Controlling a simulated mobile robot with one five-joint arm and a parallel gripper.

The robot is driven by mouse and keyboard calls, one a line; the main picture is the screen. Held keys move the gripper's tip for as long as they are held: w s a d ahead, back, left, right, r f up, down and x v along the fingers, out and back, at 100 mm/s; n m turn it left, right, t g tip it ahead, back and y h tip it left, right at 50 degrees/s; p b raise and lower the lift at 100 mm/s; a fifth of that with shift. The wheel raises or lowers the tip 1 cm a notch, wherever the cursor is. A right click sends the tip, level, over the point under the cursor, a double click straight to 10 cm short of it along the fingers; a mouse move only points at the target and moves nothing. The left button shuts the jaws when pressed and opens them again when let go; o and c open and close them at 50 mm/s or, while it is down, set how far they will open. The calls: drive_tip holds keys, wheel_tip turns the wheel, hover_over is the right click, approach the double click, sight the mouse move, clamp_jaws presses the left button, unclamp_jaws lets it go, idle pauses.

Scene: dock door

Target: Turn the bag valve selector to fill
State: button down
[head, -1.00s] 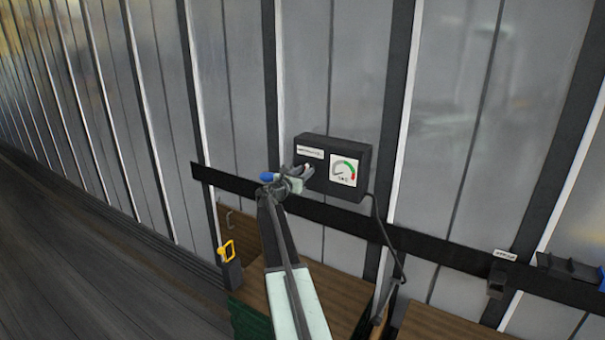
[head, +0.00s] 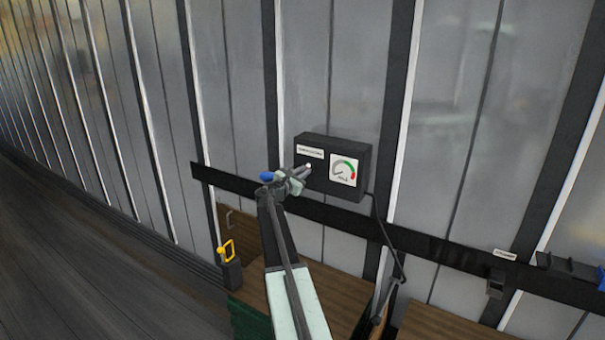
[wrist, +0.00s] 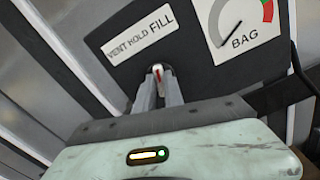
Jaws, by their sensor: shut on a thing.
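The black control box (head: 318,178) hangs on the wall rail. Its selector (wrist: 157,69) shows in the wrist view as a small white tip with a red line, between my fingertips. The tip points up in the picture, with the word FILL above it on the white "VENT HOLD FILL" label (wrist: 139,37). The rest of the selector is hidden by the fingers. My gripper (wrist: 158,88) is shut on the selector; in the head view it reaches the box's left part. The BAG gauge (wrist: 240,27) has its needle at the low end, away from green and red.
A cable (head: 378,235) hangs from the box's right side. A black rail (head: 430,245) runs along the ribbed wall. A yellow-handled thing (head: 228,249) stands at lower left, beside wooden boards (head: 248,290). The floor at left is clear.

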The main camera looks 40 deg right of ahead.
drive_tip(key=m, duration=0.6)
drive_tip(key=shift+s+d+m, duration=0.1)
drive_tip(key=shift+d+m, duration=0.05)
drive_tip(key=shift+m, duration=0.15)
idle(0.3)
drive_tip(key=c, duration=1.4)
unclamp_jaws()
drive_tip(key=shift+c, duration=0.2)
drive_tip(key=v, duration=0.7)
drive_tip(key=shift+a, duration=0.4)
drive_tip(key=shift+s, duration=0.1)
